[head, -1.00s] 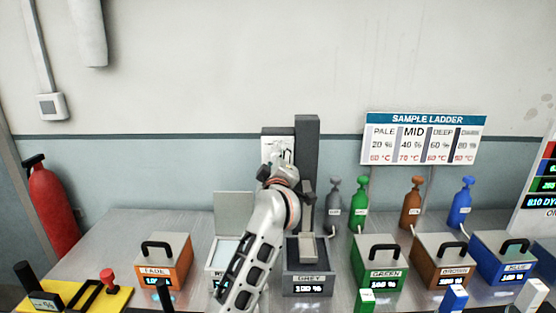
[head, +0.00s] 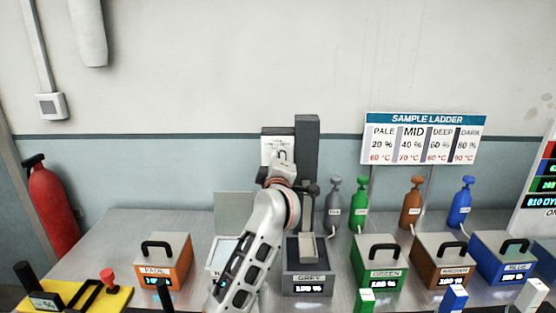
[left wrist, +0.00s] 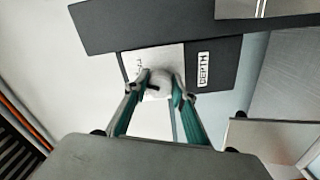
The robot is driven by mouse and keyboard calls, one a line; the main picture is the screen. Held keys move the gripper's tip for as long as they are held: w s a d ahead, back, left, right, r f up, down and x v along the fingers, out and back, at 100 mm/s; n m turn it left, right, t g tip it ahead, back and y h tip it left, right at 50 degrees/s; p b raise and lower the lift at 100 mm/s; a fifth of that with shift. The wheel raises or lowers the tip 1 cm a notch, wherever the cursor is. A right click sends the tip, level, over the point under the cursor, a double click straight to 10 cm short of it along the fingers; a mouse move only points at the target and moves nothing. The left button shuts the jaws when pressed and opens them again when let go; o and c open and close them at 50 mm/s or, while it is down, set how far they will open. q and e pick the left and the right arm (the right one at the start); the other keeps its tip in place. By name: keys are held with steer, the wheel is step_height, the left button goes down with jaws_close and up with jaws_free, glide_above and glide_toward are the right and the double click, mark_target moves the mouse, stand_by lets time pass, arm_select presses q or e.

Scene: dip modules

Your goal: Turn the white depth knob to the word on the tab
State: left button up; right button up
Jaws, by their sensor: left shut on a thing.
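The white depth knob (left wrist: 155,87) is in the left wrist view, on a pale plate of a dark grey panel beside a DEPTH label (left wrist: 204,69). My left gripper (left wrist: 159,90) is shut on the knob, one green-grey finger on each side. A dark pointer mark shows on the knob. In the head view the knob and fingertips are largely hidden by my left wrist, in front of the white plate (head: 272,138) by the dark grey column (head: 306,150). I cannot read the tab's word in either view. My right gripper is not in view.
Several bottles stand behind.

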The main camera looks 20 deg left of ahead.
arm_select(q)
steer(key=n, duration=0.3)
steer(key=shift+n, duration=0.8)
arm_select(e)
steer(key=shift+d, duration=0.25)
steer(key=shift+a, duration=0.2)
arm_select(q)
steer(key=o, duration=1.1)
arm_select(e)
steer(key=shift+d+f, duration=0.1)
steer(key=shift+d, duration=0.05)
arm_select(q)
steer(key=v, duration=1.2)
steer(key=shift+r, duration=0.1)
